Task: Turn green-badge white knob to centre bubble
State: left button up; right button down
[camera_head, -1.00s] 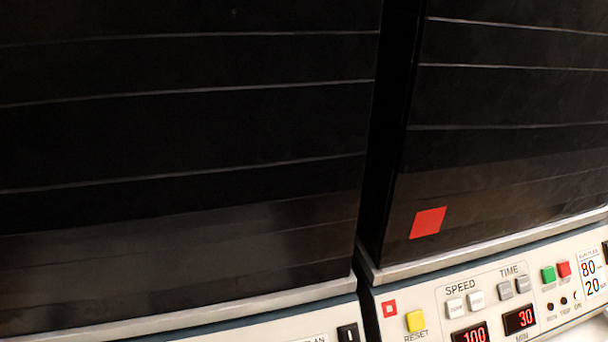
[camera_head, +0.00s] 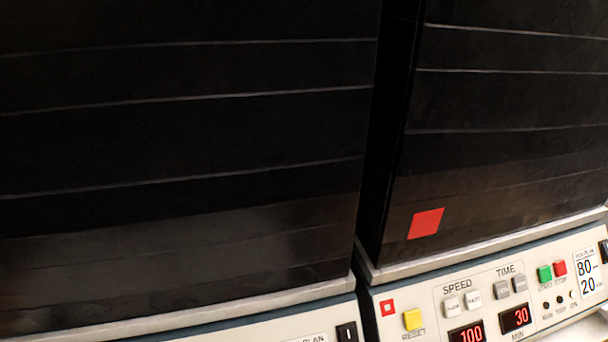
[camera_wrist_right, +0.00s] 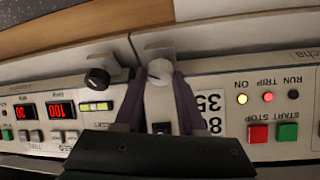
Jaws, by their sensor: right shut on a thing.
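In the right wrist view, where the panel appears upside down, a white knob (camera_wrist_right: 160,70) sits between the fingers of my right gripper (camera_wrist_right: 159,82). The gripper is shut on the knob, and its fingers hide the knob's sides. A small yellow-green bubble vial (camera_wrist_right: 97,106) lies on the panel to the left of the gripper. The bubble's exact place in it is too small to tell. I cannot make out a green badge. My left gripper is in neither view.
A black knob (camera_wrist_right: 97,78) stands close to the left of the gripper. Red displays (camera_wrist_right: 60,109) and start and stop buttons (camera_wrist_right: 273,133) flank it. The head view shows dark cabinet fronts, a red square (camera_head: 426,223) and a yellow reset button (camera_head: 412,319).

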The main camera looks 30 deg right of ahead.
jog(key=n+p, duration=0.2)
jog(key=shift+s+d+r+y+p, duration=0.1)
jog(key=shift+s+r+y+p, duration=0.1)
jog(key=shift+y+p, duration=0.15)
jog(key=shift+w+n+y, duration=0.1)
jog(key=shift+n+y, duration=0.15)
jog(key=shift+n, duration=0.15)
jog(key=n+y+p, duration=0.1)
jog(key=n+p, duration=0.1)
jog(key=n, duration=0.1)
jog(key=shift+d+f, duration=0.1)
jog(key=shift+f+n+y+p, duration=0.1)
jog(key=shift+n+y+p, duration=0.4)
jog(key=shift+n, duration=1)
jog(key=c, duration=0.5)
grip_release()
